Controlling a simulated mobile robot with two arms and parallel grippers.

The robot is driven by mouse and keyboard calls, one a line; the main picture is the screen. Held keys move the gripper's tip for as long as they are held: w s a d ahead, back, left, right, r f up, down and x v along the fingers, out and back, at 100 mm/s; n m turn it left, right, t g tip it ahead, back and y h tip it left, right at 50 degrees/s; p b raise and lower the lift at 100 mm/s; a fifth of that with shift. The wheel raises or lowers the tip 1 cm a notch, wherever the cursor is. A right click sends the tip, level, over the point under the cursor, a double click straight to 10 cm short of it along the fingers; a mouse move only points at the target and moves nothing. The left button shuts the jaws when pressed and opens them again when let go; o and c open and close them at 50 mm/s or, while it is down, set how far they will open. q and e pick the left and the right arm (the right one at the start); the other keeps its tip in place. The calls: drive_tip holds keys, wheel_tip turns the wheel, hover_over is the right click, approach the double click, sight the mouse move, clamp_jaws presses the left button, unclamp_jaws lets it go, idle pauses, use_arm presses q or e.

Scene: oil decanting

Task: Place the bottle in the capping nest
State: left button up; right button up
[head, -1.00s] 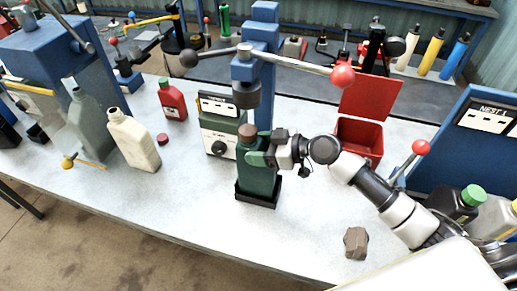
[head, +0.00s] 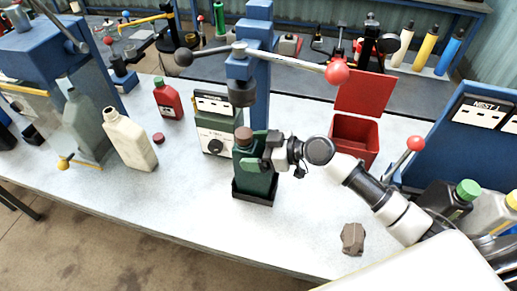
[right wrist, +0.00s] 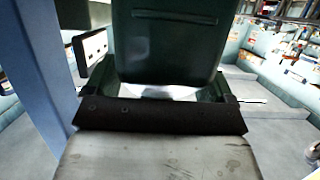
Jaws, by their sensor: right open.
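The dark green bottle (head: 258,184) with a brown cap stands upright in the black capping nest (head: 254,199), below the head of the blue press (head: 242,92). The nest's low rim surrounds its base. My right gripper (head: 258,164) is at the bottle's upper right side, with its jaws open around the body. In the right wrist view the bottle (right wrist: 170,45) fills the top middle between the fingers, and a pale gap shows below it. I cannot tell whether a finger still touches it. My left gripper is not in view.
A grey-green device (head: 214,140) stands just left of the nest. A cream bottle (head: 130,139), a red bottle (head: 168,100) and a red cap (head: 158,138) are farther left. An open red bin (head: 355,137) is behind my right arm. A brown block (head: 353,239) lies at front right.

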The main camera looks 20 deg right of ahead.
drive_tip(key=shift+d+r, duration=0.1)
drive_tip(key=b+v, duration=0.4)
drive_tip(key=v, duration=0.8)
drive_tip(key=shift+b, duration=0.35)
